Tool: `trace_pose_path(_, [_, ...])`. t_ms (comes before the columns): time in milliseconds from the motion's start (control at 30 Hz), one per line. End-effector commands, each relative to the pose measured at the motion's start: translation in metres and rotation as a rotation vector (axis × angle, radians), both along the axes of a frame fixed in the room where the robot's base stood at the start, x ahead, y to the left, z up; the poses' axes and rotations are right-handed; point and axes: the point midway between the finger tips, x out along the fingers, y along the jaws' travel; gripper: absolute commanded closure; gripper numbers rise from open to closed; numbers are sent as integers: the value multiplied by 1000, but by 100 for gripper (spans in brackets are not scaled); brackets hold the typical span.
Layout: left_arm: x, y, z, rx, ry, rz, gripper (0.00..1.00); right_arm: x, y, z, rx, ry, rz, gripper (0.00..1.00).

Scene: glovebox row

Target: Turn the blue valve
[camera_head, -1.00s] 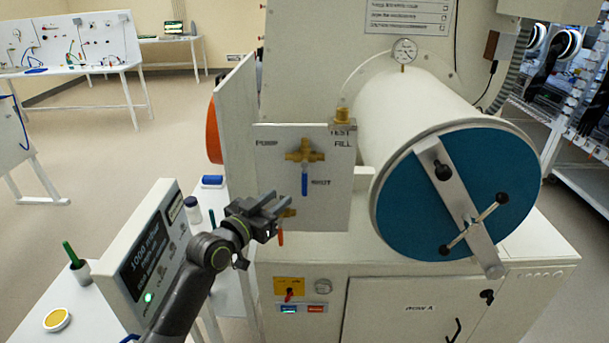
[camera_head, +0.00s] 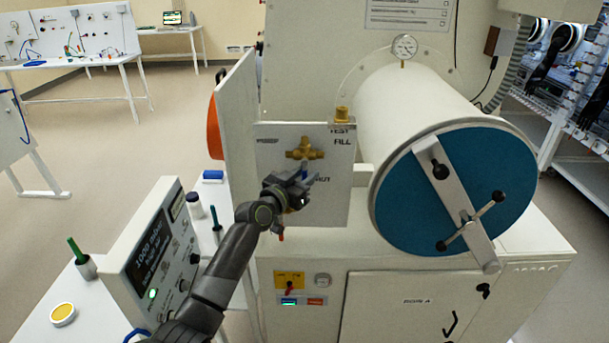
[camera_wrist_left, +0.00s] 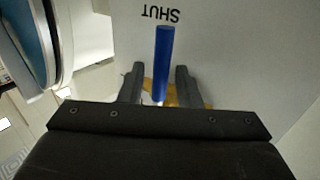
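The blue valve handle (camera_head: 304,170) hangs down from a brass valve body (camera_head: 304,149) on a white upright panel (camera_head: 333,200). In the left wrist view, which is upside down, the blue handle (camera_wrist_left: 163,58) points at the word SHUT, with some brass (camera_wrist_left: 156,88) near its base. My left gripper (camera_head: 304,185) is in front of the handle and hides its lower part in the head view. In the wrist view the left gripper (camera_wrist_left: 159,80) is open, one finger on each side of the handle, with a gap on both sides. My right gripper is not in view.
A large white cylinder with a blue round door (camera_head: 410,200) and crossbar stands right of the panel. A gauge (camera_head: 404,46) sits on top. A meter box (camera_head: 150,260) stands on a white table at the lower left. A white plate (camera_head: 237,110) stands left of the panel.

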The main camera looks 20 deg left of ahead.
Motion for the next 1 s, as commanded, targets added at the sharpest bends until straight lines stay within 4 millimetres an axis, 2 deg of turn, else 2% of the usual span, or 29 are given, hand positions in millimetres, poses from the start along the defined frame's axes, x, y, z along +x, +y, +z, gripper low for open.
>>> trace_pose_path(233, [0,0,0,0,0,0,69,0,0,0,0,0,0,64])
trace_pose_path(467, [0,0,0,0,0,0,99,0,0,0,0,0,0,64])
trace_pose_path(1000, [0,2,1,54,15,0,100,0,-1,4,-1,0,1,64])
